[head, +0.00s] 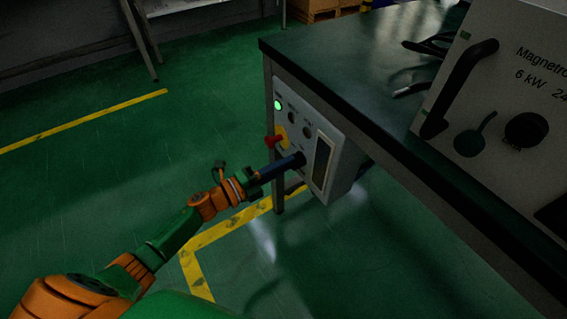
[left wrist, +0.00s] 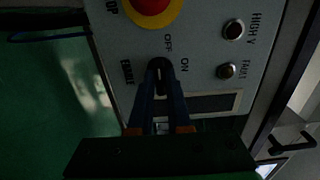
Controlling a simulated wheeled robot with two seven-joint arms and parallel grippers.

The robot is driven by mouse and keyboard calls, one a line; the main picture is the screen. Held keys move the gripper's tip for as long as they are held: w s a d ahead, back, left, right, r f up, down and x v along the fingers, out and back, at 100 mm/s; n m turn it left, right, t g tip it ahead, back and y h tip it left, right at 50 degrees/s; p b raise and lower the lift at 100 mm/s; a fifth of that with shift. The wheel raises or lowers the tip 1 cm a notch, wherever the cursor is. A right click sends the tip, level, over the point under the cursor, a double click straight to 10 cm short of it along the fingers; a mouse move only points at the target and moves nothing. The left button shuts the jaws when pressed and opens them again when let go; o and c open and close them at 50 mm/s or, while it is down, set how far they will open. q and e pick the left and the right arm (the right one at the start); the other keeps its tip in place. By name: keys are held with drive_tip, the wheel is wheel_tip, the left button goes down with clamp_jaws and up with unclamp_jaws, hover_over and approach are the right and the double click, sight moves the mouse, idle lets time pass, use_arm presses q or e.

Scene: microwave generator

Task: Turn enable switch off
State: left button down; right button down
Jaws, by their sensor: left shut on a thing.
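The enable switch is a dark rotary knob (left wrist: 160,72) on a grey control panel (left wrist: 205,75), with the labels ENABLE, OFF and ON around it in the left wrist view. My left gripper (left wrist: 164,88) is shut on this knob, its two dark fingers on either side of it. The fingers hide part of the knob, and its exact pointer direction is hard to tell. In the head view my left gripper (head: 296,160) reaches the front of the control box (head: 335,138) from the left. My right gripper is not in view.
A red emergency stop button (left wrist: 150,5) on a yellow ring sits close to the knob. A green lamp (head: 278,105) glows on the box. The box hangs under a dark table (head: 345,60) that carries a magnetron unit (head: 500,75). Green floor lies clear to the left.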

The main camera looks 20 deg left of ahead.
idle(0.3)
use_arm(q)
drive_tip(key=c, duration=0.9)
unclamp_jaws()
drive_tip(key=shift+o, duration=0.2)
drive_tip(key=p+v, duration=0.1)
drive_tip(key=v, duration=0.6)
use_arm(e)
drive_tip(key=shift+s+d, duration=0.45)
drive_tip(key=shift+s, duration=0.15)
